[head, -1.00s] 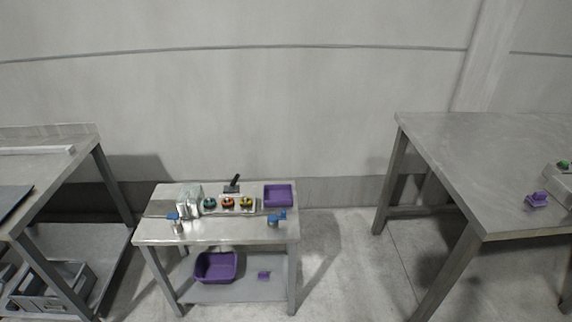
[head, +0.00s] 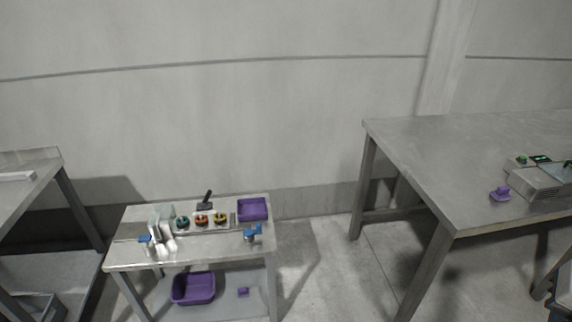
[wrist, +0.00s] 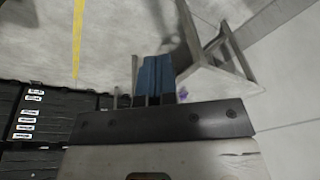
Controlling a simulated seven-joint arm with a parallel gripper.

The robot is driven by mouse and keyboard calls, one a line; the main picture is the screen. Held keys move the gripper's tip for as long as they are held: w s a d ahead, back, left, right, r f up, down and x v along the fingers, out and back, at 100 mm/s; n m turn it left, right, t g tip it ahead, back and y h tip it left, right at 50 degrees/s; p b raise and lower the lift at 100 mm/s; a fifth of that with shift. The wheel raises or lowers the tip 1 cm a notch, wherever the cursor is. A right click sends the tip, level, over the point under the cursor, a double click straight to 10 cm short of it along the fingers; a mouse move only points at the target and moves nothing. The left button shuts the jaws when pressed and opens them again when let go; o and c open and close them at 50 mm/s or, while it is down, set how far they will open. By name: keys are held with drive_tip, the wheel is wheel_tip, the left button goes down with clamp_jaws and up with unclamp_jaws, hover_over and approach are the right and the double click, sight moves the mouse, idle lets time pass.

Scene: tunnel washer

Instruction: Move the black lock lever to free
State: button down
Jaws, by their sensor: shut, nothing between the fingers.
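A black lever (head: 207,196) stands tilted on a dark base at the back of the small metal table (head: 125,258) in the head view. It looks like the lock lever, but any free or locked marking is too small to read. My gripper (wrist: 155,78) shows only in the wrist view, with its blue fingers together and empty. It points over the floor, and the lever does not show in that view.
Coloured knobs (head: 201,220), blue-handled fittings (head: 252,235) and a purple tray (head: 254,209) share the small table. A larger table (head: 450,150) at right holds a metal device (head: 545,183) and a purple piece (head: 501,194). Floor between the tables is clear.

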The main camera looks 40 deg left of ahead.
drive_tip(key=w+a+f+m+g+y, duration=0.1)
drive_tip(key=w+a+m+g+y, duration=0.35)
drive_tip(key=w+a, duration=2.35)
drive_tip(key=w+a+f+m+g+y, duration=0.1)
drive_tip(key=w+a+f, duration=0.15)
drive_tip(key=a, duration=0.55)
drive_tip(key=w+a+f+y, duration=0.15)
drive_tip(key=a+f, duration=0.25)
drive_tip(key=a, duration=0.4)
drive_tip(key=w+a+f+m+g, duration=0.1)
drive_tip(key=w+a+f, duration=0.2)
drive_tip(key=a, duration=0.5)
drive_tip(key=s+a+f+m+g+y, duration=0.1)
drive_tip(key=s+a+f+m, duration=0.1)
drive_tip(key=a+f, duration=1.1)
drive_tip(key=s+a+f+m+g+y, duration=0.1)
drive_tip(key=s+a+f+m+g, duration=0.1)
drive_tip(key=a+f, duration=1.1)
drive_tip(key=a, duration=1)
drive_tip(key=shift+s+f+y, duration=0.15)
drive_tip(key=shift+f+y, duration=0.25)
drive_tip(key=shift+a+g, duration=0.1)
drive_tip(key=shift+g, duration=0.15)
